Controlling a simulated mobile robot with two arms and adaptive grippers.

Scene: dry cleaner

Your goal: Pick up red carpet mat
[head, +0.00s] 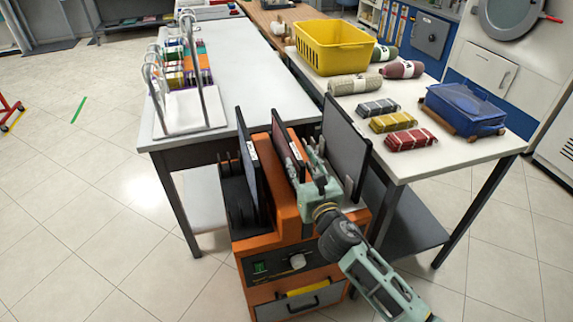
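A thin upright panel with a dark red face (288,147), which looks like the red mat, stands in the middle of an orange cart. A dark panel (250,165) stands to its left and a larger dark grey panel (346,142) to its right. My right gripper (313,160) is over the cart between the red-faced panel and the larger panel, close to the red-faced panel's right edge. Its fingertips are partly hidden, so I cannot tell whether it touches or grips it. A folded red checked bundle (410,139) lies on the right table. My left gripper is not in view.
The right table (440,160) also holds a yellow basket (334,48), rolled and folded textiles and a blue box (465,108). The left table (237,62) carries a wire rack with coloured items. The orange cart (290,240) stands before both tables.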

